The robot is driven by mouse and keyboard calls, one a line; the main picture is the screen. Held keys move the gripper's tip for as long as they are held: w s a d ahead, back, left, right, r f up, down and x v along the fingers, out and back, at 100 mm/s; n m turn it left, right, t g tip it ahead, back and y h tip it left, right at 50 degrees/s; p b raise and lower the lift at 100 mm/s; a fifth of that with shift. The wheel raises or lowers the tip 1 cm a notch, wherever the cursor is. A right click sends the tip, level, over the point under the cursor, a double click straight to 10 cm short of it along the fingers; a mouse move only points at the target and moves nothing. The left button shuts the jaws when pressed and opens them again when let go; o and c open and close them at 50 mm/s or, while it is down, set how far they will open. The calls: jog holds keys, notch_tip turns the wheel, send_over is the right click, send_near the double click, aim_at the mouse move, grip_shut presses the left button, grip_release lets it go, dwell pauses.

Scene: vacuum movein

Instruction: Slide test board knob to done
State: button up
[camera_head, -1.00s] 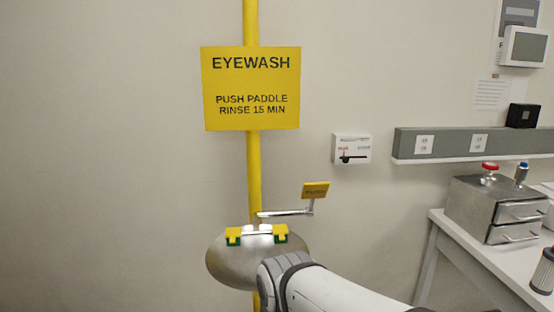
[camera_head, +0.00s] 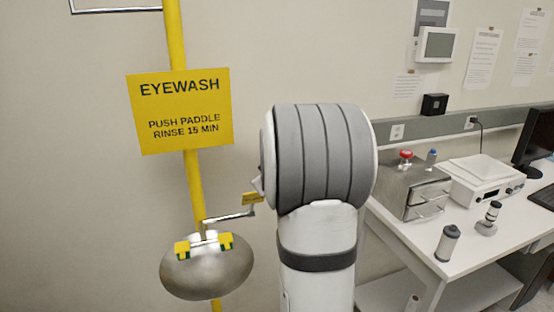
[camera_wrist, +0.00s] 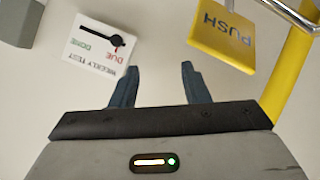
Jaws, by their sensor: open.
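The test board (camera_wrist: 88,62) is a small white wall plate reading WEEKLY TEST, tilted and upside down at the upper left of the wrist view. Its round black knob (camera_wrist: 117,40) sits at the end of the slot by the red DUE mark, away from the green DONE mark. My gripper (camera_wrist: 158,70) is open and empty. Its left finger points toward the board, with the knob beyond and to the left of the fingertip. It appears apart from the board. In the head view my arm hides the board and my gripper.
The yellow PUSH paddle (camera_wrist: 222,35) is close to the right of my gripper, beside the yellow pipe (camera_wrist: 290,80). The eyewash bowl (camera_head: 207,270) is below the sign (camera_head: 180,111). A bench (camera_head: 440,255) with a metal drawer box (camera_head: 410,190) stands at right.

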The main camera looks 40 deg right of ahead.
jog(key=w+d+f+m+t+b, duration=0.25)
jog(key=d+m+t, duration=0.3)
jog(key=d, duration=0.45)
jog(key=p+x, duration=0.2)
jog(key=x, duration=0.4)
jog(key=shift+w+f+n, duration=0.3)
jog(key=shift+w+n, duration=0.05)
jog(key=shift+n, duration=0.1)
jog(key=shift+d, duration=0.15)
jog(key=shift+c, duration=0.3)
grip_shut()
